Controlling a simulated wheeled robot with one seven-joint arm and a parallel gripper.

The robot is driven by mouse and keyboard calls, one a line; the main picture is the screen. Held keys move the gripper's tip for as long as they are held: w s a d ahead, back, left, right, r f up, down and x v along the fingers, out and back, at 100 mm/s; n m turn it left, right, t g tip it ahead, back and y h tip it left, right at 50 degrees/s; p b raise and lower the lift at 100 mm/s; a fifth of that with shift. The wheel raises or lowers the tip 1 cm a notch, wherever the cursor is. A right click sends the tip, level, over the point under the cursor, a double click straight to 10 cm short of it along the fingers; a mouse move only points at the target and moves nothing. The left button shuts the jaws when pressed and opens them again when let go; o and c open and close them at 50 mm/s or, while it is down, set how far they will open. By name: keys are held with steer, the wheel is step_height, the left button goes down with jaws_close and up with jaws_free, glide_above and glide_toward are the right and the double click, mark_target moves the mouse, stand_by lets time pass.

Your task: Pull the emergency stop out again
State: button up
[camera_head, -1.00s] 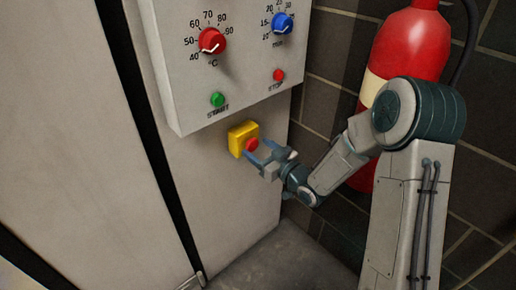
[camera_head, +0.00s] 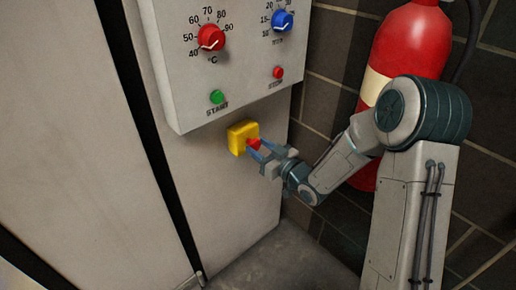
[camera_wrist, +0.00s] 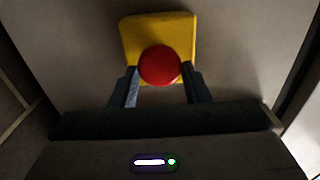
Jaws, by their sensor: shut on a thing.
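The emergency stop is a red mushroom button (camera_head: 253,143) on a yellow box (camera_head: 238,138), mounted on the grey cabinet wall below the control panel. My gripper (camera_head: 258,147) is at the box, its two blue fingers on either side of the red button and shut on it. In the wrist view the red button (camera_wrist: 160,65) sits between the fingertips, in front of the yellow box (camera_wrist: 130,37). My fingers partly cover the button in the head view. I cannot tell exactly how far the button stands out.
The control panel (camera_head: 180,70) juts out above, with a red temperature knob (camera_head: 211,37), a blue timer knob (camera_head: 283,21), a green start button (camera_head: 216,97) and a red stop button (camera_head: 278,72). A fire extinguisher (camera_head: 410,45) hangs on the dark tiled wall at right.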

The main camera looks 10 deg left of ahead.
steer(key=shift+s+d+f, duration=0.1)
steer(key=o, duration=1.4)
steer(key=shift+d, duration=0.15)
steer(key=v, duration=1.3)
steer(key=shift+s+d+p, duration=0.15)
steer(key=shift+s+p, duration=0.15)
steer(key=shift+s, duration=0.05)
